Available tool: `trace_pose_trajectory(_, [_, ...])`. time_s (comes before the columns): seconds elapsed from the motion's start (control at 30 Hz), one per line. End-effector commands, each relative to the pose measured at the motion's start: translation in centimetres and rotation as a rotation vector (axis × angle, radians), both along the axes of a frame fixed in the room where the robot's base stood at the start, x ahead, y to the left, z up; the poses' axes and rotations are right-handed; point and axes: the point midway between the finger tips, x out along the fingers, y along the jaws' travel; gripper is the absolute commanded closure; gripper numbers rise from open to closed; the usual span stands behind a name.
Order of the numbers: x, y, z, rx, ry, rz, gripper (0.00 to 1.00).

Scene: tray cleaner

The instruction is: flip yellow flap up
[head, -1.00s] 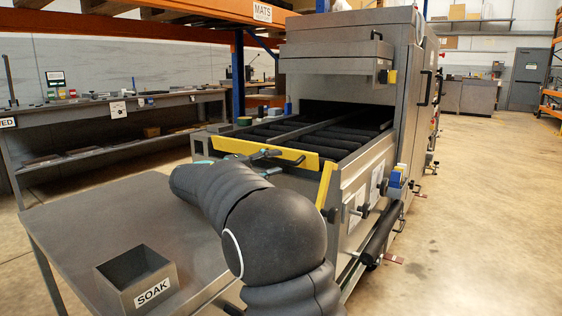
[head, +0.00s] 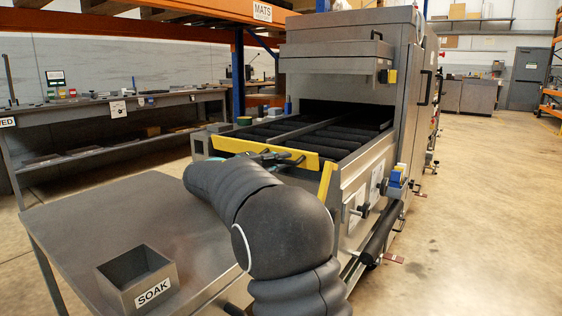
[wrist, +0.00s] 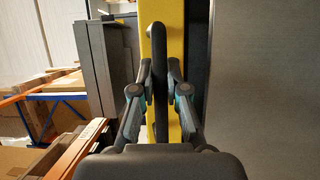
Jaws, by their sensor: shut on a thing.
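The yellow flap (head: 230,144) is a long bar across the front end of the machine's roller bed in the head view. In the wrist view the flap (wrist: 177,30) runs top to bottom as a yellow strip. A black bar handle (wrist: 160,28) stands off its face. My gripper (wrist: 161,72) has one finger on each side of this handle and is shut on it. In the head view my gripper (head: 282,158) is at the flap's middle to right part, small and partly hidden by my arm.
A steel table (head: 85,225) with a SOAK bin (head: 170,275) stands at the front left. A second yellow bar (head: 325,182) is at the bed's right corner. The machine's hood (head: 335,60) is behind the black rollers (head: 335,135). Floor at the right is open.

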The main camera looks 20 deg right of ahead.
Motion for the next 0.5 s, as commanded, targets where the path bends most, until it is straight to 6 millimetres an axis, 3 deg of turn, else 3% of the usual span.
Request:
trace_pose_trajectory(0.2, [0.3,-0.4,1.3,0.091,0.060,-0.002,1.00])
trace_pose_trajectory(0.5, [0.5,-0.7,1.2,0.185,0.122,0.001,1.00])
